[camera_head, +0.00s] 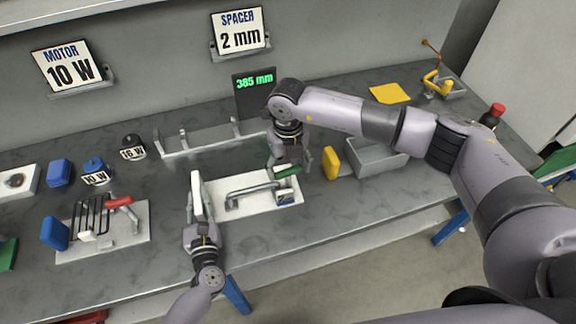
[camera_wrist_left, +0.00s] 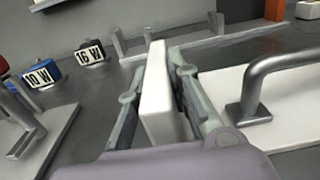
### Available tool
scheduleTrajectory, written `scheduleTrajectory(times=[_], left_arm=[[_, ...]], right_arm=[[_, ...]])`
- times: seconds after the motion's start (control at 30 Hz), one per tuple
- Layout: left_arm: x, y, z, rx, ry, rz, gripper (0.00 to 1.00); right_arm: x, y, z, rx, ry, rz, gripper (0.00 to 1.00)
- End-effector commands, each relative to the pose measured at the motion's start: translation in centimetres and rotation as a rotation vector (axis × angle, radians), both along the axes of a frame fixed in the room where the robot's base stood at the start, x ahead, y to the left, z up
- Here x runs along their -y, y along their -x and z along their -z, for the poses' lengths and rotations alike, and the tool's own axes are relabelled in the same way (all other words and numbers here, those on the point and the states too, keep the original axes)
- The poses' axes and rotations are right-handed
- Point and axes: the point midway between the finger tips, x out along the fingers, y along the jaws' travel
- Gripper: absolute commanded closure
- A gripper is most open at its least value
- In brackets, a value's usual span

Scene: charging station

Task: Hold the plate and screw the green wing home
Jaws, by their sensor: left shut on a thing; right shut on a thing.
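The white plate (camera_head: 262,204) lies on the bench, with a grey bar handle (camera_head: 250,186) on it. My left gripper (camera_head: 196,184) is shut on a white upright tab (camera_head: 197,196) at the plate's left end. The left wrist view shows this tab (camera_wrist_left: 155,95) between the fingers, with the bar handle (camera_wrist_left: 262,85) to the right. The green wing (camera_head: 287,170) is at the plate's right end. My right gripper (camera_head: 290,163) comes down from above and is shut on the wing, with a finger on each side. The wing's underside and seat are hidden.
A grey rack (camera_head: 205,142) stands behind the plate, and a display (camera_head: 255,92) reads 385 mm. A yellow block (camera_head: 330,163) and a grey bin (camera_head: 375,158) are close on the right. A second fixture (camera_head: 130,236) with a red handle is on the left.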

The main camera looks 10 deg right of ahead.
Motion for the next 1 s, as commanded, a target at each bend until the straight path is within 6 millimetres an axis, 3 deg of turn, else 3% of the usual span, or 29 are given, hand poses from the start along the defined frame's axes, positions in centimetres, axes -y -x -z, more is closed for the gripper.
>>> scheduleTrajectory(times=[0.3,0.8,0.83,1.0], left_arm=[[-0.05,0.0,0.01,0.0,-0.001,-0.001,1.0],[-0.05,0.0,0.01,0.0,-0.001,-0.001,1.0],[-0.05,0.0,0.01,0.0,-0.001,-0.001,1.0],[-0.05,0.0,0.01,0.0,-0.001,-0.001,1.0]], right_arm=[[0.05,-0.05,0.0,0.001,0.001,0.106,0.62],[0.04,-0.04,0.0,0.001,0.001,0.121,0.62],[0.04,-0.04,0.0,0.001,0.001,0.121,0.33],[0.04,-0.02,0.0,0.0,0.001,0.12,0.21]])
